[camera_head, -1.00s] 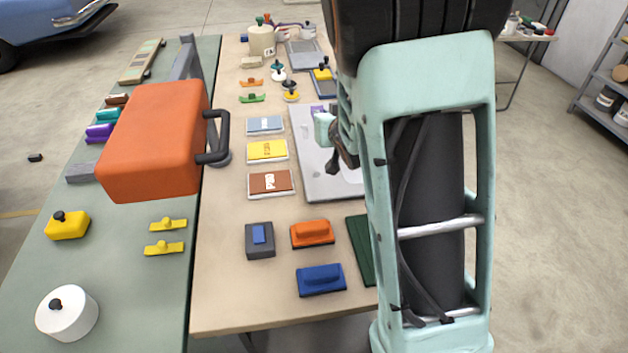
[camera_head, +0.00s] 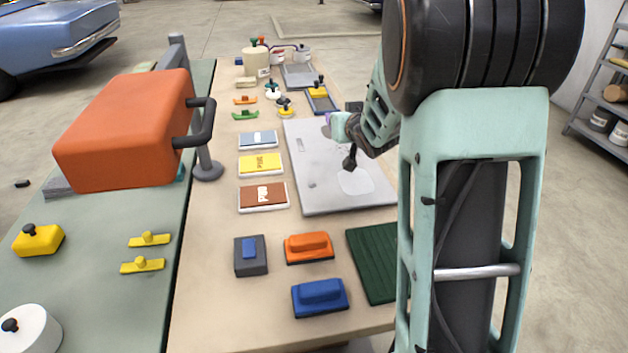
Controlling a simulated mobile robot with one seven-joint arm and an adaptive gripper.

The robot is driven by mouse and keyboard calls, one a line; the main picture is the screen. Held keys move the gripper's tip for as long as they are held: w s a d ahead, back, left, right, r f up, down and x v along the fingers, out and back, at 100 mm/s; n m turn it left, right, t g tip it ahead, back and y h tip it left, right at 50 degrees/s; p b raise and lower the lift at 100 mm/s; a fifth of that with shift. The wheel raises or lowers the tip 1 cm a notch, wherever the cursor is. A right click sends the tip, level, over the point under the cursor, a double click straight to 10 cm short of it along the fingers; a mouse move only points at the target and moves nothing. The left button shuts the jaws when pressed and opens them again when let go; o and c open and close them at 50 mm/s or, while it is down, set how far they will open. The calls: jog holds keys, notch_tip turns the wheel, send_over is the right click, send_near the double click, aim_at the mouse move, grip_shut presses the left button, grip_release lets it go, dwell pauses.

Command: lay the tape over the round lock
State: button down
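A flat grey panel (camera_head: 325,204) lies on the beige table. It bears a pale patch (camera_head: 357,182), a small round mark (camera_head: 312,185) that may be the round lock, and a small rectangular mark (camera_head: 300,145). My gripper (camera_head: 349,162) is dark and small, pointing down over the panel near the pale patch. Its fingers are too small to tell whether they are open or shut, and I see nothing clearly held. A small purple bit shows beside my wrist (camera_head: 328,118); I cannot tell what it is. I cannot pick out the tape for certain.
Blue, yellow and brown packets lie left of the panel. Orange (camera_head: 308,248) and blue (camera_head: 320,297) blocks, a grey block (camera_head: 250,255) and a green mat (camera_head: 374,262) lie in front. A large orange shell (camera_head: 125,130) with a black handle stands at left. My arm hides the right side.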

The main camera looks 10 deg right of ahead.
jog(key=shift+s+a+f+b, duration=0.15)
jog(key=shift+s+a+f, duration=1)
jog(key=shift+f, duration=0.7)
jog(key=shift+s+a+f+b, duration=0.15)
jog(key=shift+s+a+f, duration=1)
jog(key=shift+f, duration=0.7)
jog(key=shift+s+a+f+b, duration=0.15)
jog(key=shift+s+a+f, duration=0.75)
jog(key=shift+a+f, duration=0.75)
jog(key=shift+d+f+b, duration=0.25)
jog(key=shift+f+b, duration=0.6)
jog(key=shift+b, duration=0.05)
jog(key=c, duration=2.1)
grip_release()
